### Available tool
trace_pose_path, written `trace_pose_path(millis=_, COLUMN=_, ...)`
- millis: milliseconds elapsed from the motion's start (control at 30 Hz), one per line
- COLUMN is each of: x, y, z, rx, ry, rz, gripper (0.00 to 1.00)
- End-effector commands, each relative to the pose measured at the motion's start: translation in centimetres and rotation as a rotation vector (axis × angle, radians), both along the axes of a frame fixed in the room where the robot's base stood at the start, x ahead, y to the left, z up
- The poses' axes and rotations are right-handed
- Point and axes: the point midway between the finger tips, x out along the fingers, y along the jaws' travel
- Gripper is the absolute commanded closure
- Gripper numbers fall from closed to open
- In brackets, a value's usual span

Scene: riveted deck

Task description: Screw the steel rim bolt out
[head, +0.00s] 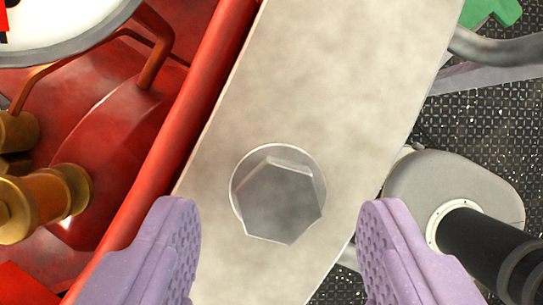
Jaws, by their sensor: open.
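The steel rim bolt (283,203) has a grey hexagonal head on a round flange. It sits in a pale metal plate (330,80) that runs diagonally through the middle of the head view. My gripper (280,225) has two purple, textured fingers, one at the lower left and one at the lower right. They are open, with the bolt head in the gap between them in the picture. Neither finger touches the bolt head. How far the fingertips are above the plate I cannot tell.
A red housing (100,140) with brass fittings (40,203) and a white dial (60,25) lies left of the plate. At right are a grey rounded part with a black cylinder (485,240), a grey pipe (495,47), a green piece (490,10) and dark textured deck (490,120).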

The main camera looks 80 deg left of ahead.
Motion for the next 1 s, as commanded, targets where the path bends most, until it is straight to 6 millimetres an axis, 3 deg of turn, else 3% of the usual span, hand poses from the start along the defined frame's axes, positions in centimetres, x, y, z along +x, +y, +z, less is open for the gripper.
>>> trace_pose_path(millis=133, x=-0.02, y=-0.58, z=-1.47, rx=0.001, ry=0.000, rz=0.000, gripper=0.41)
trace_pose_path(millis=433, x=-0.01, y=-0.70, z=-1.65, rx=0.000, ry=-0.001, rz=0.001, gripper=0.41)
trace_pose_path(millis=600, x=0.00, y=-0.70, z=-1.64, rx=0.000, ry=-0.001, rz=0.002, gripper=0.80)
trace_pose_path(millis=700, x=0.00, y=-0.69, z=-1.63, rx=0.000, ry=-0.001, rz=0.002, gripper=0.97)
trace_pose_path(millis=1000, x=0.00, y=-0.64, z=-1.65, rx=0.000, ry=-0.003, rz=0.043, gripper=0.97)
